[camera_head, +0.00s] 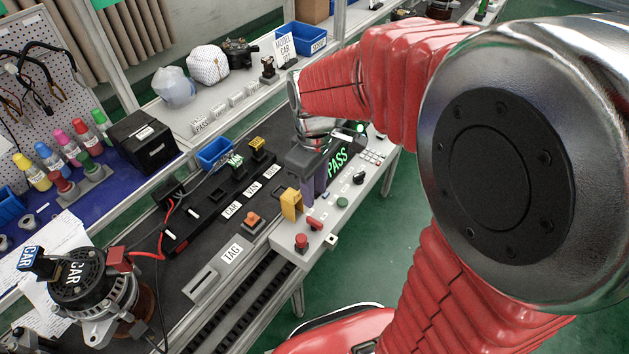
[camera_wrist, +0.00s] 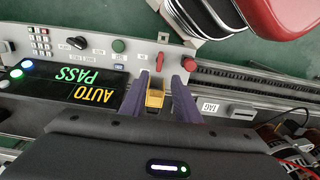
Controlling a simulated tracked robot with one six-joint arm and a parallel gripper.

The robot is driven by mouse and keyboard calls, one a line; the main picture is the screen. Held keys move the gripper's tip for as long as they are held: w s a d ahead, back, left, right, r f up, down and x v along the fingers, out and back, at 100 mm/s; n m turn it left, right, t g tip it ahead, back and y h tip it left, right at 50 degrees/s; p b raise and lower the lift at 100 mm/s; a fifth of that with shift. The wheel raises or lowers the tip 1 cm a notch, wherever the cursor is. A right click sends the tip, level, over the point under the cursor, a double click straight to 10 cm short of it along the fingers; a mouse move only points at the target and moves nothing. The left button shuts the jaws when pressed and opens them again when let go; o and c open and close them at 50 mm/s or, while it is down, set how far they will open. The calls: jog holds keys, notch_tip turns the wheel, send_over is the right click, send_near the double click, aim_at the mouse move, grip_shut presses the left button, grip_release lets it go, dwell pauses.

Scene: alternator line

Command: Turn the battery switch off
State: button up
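A grey control panel (camera_head: 322,240) stands at the front edge of the bench. It carries a red lever handle (camera_head: 315,223), which also shows in the wrist view (camera_wrist: 160,61), beside a round red button (camera_head: 301,241). The lever looks like the battery switch, but its label is unreadable. A yellow hollow block (camera_head: 291,204) stands next to the lever. My gripper (camera_wrist: 163,78) points down over the panel, its purple fingers apart. In the wrist view the yellow block (camera_wrist: 155,98) shows between the fingers, and the lever lies just beyond the tips. Contact cannot be told.
The panel also has a green button (camera_wrist: 118,46), a black knob (camera_wrist: 75,43) and a keypad (camera_wrist: 40,40). A lit display (camera_wrist: 85,82) reads PASS and AUTO. An alternator (camera_head: 85,285) stands at lower left. A black strip with sockets (camera_head: 215,205) lies behind the panel.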

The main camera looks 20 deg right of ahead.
notch_tip(320, 180, up, 2)
jog(key=shift+r, duration=0.2)
dwell(0.6)
jog(key=s+r+m+t, duration=0.5)
jog(key=s+r+m, duration=0.2)
jog(key=s+r, duration=0.2)
jog(key=shift+s+r+t, duration=0.2)
jog(key=shift+s+t, duration=0.1)
jog(key=shift+s, duration=0.8)
jog(key=shift+a, duration=0.1)
dwell(0.6)
